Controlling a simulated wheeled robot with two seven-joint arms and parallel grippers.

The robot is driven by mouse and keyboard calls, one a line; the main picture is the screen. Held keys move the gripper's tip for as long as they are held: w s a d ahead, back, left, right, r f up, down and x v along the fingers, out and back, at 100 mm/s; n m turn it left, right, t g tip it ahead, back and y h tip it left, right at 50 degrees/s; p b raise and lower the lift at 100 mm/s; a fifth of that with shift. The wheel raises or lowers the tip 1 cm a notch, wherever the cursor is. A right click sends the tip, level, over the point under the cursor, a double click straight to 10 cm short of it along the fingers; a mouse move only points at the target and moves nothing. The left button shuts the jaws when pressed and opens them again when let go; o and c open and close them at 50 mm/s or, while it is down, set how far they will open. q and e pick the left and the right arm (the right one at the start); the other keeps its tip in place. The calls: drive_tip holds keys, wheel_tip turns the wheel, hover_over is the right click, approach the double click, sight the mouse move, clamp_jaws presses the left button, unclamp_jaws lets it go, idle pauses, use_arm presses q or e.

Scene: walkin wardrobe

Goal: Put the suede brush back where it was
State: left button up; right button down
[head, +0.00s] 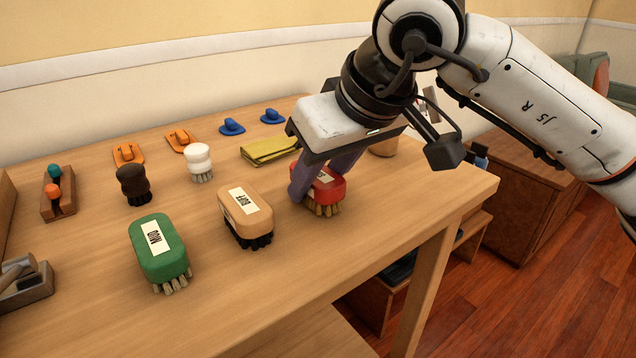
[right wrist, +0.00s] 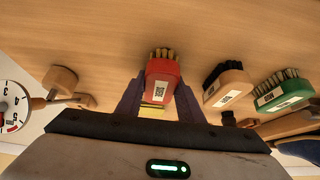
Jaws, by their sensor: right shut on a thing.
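A red brush (head: 328,192) with yellowish bristles and a white label is between the fingers of my right gripper (head: 318,181); I take it to be the suede brush, though its label is too small to read. The gripper is shut on it, with the bristles pointing down at or close to the tabletop; I cannot tell if they touch. The red brush also shows in the right wrist view (right wrist: 164,72), with a finger on each side. My left gripper is not in view.
Behind are a white brush (head: 200,161), a dark brush (head: 133,184) and a yellow cloth (head: 268,150). The front right tabletop is clear.

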drive_tip(key=shift+f, duration=0.2)
drive_tip(key=c, duration=1.2)
unclamp_jaws()
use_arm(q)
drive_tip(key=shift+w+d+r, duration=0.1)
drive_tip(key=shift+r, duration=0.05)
use_arm(e)
drive_tip(key=shift+r, duration=0.3)
use_arm(q)
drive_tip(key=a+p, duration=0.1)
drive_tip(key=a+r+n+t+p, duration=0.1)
drive_tip(key=p, duration=0.1)
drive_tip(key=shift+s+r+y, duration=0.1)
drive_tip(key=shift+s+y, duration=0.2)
use_arm(e)
drive_tip(key=v, duration=1.2)
drive_tip(key=shift+f, duration=0.1)
